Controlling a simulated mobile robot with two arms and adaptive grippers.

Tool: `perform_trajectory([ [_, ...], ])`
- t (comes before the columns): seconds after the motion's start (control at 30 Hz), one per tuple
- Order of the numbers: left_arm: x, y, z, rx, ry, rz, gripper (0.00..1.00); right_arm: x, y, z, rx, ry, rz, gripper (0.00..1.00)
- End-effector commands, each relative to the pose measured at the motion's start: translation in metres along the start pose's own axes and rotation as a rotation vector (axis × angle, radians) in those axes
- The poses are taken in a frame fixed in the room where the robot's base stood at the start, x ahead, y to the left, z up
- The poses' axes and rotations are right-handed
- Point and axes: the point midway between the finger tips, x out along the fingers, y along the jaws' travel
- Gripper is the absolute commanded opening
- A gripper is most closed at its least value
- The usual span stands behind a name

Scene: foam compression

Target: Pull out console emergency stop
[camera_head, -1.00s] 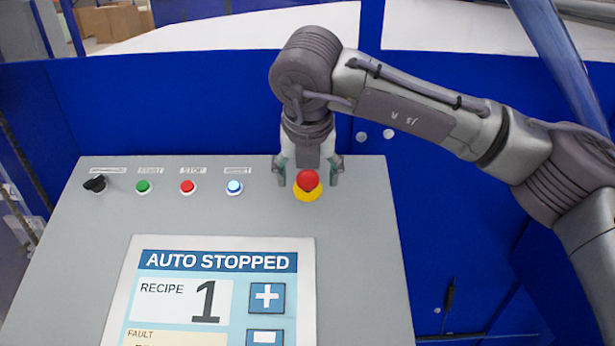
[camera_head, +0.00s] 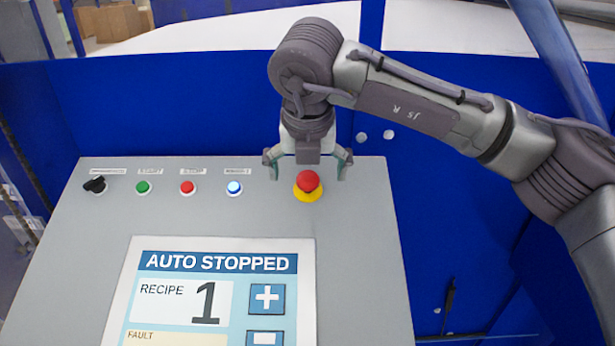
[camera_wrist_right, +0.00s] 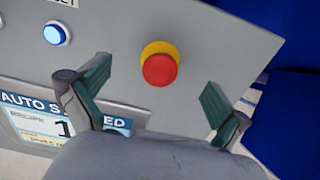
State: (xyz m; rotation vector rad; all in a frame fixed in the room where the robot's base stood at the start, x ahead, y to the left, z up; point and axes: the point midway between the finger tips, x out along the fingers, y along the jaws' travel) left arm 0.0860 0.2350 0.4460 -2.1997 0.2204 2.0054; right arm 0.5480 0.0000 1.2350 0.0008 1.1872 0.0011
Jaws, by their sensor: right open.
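The emergency stop is a red mushroom button (camera_head: 308,181) on a yellow base, at the upper right of the grey console (camera_head: 220,215). My right gripper (camera_head: 308,168) is open at the console's far edge, just behind and above the button, with its fingers spread to either side and apart from it. The right wrist view shows the red button (camera_wrist_right: 159,69) beyond and between the two open fingers (camera_wrist_right: 152,95), with nothing held. My left gripper is not in view.
A black selector switch (camera_head: 95,184), a green button (camera_head: 143,187), a red button (camera_head: 187,187) and a lit blue button (camera_head: 234,187) line the console's far side. A screen (camera_head: 210,290) reads "AUTO STOPPED". Blue panels (camera_head: 170,105) stand behind.

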Motion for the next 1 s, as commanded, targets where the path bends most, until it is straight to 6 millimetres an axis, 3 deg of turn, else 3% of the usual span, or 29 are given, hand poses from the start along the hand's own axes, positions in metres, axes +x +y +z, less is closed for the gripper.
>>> perform_trajectory([
  [0.63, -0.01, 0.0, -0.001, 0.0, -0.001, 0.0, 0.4, -0.053, 0.0, 0.0, 0.0, -0.002, 0.0, 1.0],
  [1.0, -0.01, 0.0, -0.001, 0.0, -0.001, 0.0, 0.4, -0.058, 0.0, 0.0, 0.0, -0.001, -0.001, 1.0],
])
